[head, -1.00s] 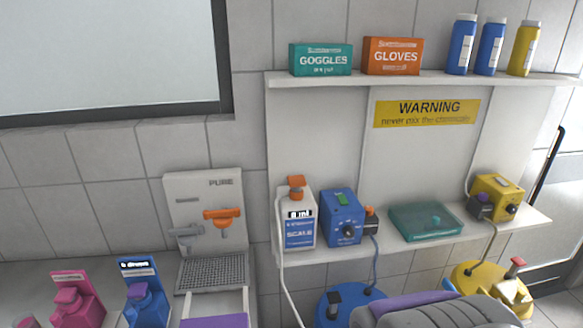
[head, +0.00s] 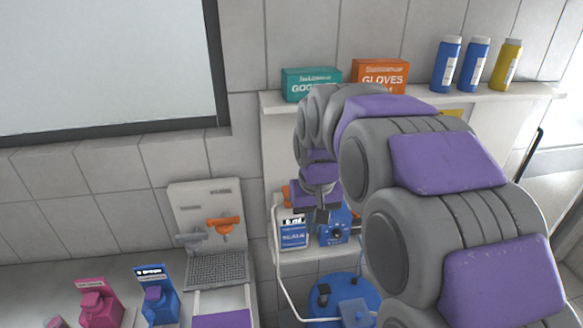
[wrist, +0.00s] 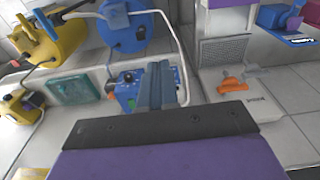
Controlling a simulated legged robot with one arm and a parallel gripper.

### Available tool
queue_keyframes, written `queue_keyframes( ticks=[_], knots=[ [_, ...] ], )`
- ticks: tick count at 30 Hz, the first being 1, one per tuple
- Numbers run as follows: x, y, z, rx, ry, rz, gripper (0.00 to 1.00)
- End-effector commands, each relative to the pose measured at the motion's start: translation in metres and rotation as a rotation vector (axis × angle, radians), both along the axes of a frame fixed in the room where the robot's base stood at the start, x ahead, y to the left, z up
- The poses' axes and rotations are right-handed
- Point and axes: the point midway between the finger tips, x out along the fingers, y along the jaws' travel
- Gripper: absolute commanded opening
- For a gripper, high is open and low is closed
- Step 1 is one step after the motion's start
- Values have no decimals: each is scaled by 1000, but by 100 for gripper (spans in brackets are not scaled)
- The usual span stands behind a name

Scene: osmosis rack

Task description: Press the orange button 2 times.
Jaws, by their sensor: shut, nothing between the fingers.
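An orange knob-like top (head: 287,196) sits on the white bottle-like unit marked SCALE (head: 293,233) on the lower shelf; my gripper partly hides it. The blue box (head: 334,228) with a black dial stands to its right. A small orange part (wrist: 110,86) shows at the box's side in the wrist view. I cannot tell which orange part is the button. My gripper (head: 321,214) is shut and empty, in front of and above the scale and blue box. In the wrist view, its fingers (wrist: 156,84) overlap the blue box (wrist: 127,92); contact cannot be told.
An orange tap (head: 223,225) is on the PURE panel at left. Blue and pink dispensers (head: 100,305) stand on the counter. The upper shelf (head: 530,92) holds boxes and bottles. A teal case (wrist: 72,90) and a yellow device (wrist: 20,106) share the lower shelf. Cables hang nearby.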

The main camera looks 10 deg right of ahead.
Motion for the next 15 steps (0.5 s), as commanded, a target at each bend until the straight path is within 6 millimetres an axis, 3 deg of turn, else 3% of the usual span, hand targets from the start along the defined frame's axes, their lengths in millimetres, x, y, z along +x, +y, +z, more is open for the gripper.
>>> queue_keyframes(
  ticks=[1, 3, 15],
  knots=[
    [19, 0, 19, 0, -10, 0, 0],
    [44, 0, 37, 1, -34, -1, 0],
    [171, -4, 113, -1, -155, -14, 0]
  ],
)
